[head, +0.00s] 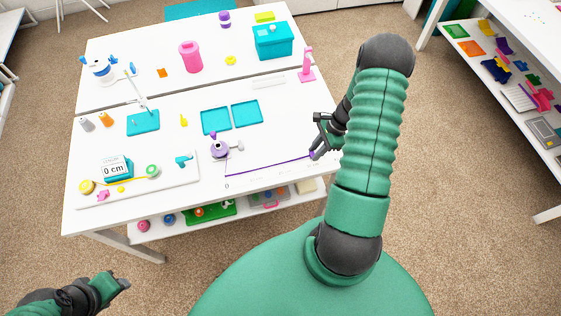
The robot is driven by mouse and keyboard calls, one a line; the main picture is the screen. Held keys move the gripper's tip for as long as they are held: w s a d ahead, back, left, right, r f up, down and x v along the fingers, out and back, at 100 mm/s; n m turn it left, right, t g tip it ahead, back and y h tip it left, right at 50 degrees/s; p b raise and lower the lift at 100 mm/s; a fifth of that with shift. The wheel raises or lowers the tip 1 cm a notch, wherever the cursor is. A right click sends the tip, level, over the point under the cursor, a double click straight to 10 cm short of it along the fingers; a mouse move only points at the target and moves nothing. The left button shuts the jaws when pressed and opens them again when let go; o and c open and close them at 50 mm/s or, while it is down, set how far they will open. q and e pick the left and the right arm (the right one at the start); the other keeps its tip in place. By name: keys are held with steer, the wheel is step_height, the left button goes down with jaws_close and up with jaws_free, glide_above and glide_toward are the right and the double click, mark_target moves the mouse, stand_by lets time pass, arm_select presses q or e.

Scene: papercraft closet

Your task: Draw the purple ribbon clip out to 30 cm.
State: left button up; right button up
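The purple ribbon (268,167) runs as a thin straight line along the table's front edge, from near a printed "0" to my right gripper. Its purple clip (312,155) is at the right end, between the fingertips of my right gripper (315,153), which looks shut on it. A purple dispenser (220,149) with a grey knob stands behind the ribbon's left end. Faint scale marks lie along the ribbon, too small to read. My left gripper (122,281) is low at the left, off the table and away from the ribbon; its fingers are unclear.
A teal display (117,170) reading "0 cm" stands on a white board (180,188) at the left. Two teal trays (215,120) lie behind the dispenser. A pink stand (307,68) is at the far right. A lower shelf under the front edge holds several items.

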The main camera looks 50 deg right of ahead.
steer(key=o, duration=0.5)
steer(key=shift+o, duration=0.2)
steer(key=shift+r, duration=0.1)
